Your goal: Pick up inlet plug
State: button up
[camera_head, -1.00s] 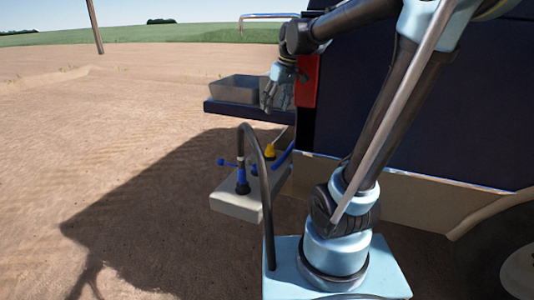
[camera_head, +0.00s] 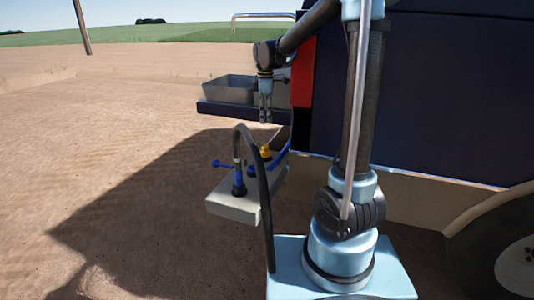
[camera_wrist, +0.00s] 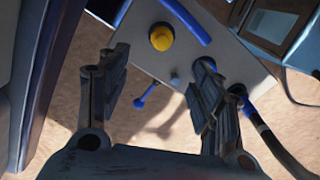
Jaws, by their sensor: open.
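A yellow plug or cap (camera_head: 266,152) stands on a grey block (camera_head: 233,209) beside the dark blue machine. It also shows in the wrist view (camera_wrist: 161,37), just beyond and between my fingertips. A blue fitting (camera_head: 239,182) with a black hose is on the same block. I cannot tell which of these is the inlet plug. My gripper (camera_head: 265,116) hangs pointing down above the block, apart from the yellow plug. In the wrist view my gripper (camera_wrist: 161,60) is open, with nothing between its fingers.
The black hose (camera_head: 262,190) arches up in front of the block. A blue-handled lever (camera_head: 222,163) sticks out to the left. A grey tray (camera_head: 229,89) sits behind. Open dirt ground lies to the left.

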send_over(266, 146)
jog(key=f, duration=0.9)
jog(key=shift+w+a+f, duration=0.2)
jog(key=shift+w, duration=0.15)
jog(key=shift+s+d+f, duration=0.1)
jog(key=shift+f, duration=1.3)
jog(key=shift+s+d+f, duration=0.1)
jog(key=shift+f, duration=1.25)
jog(key=c, duration=1)
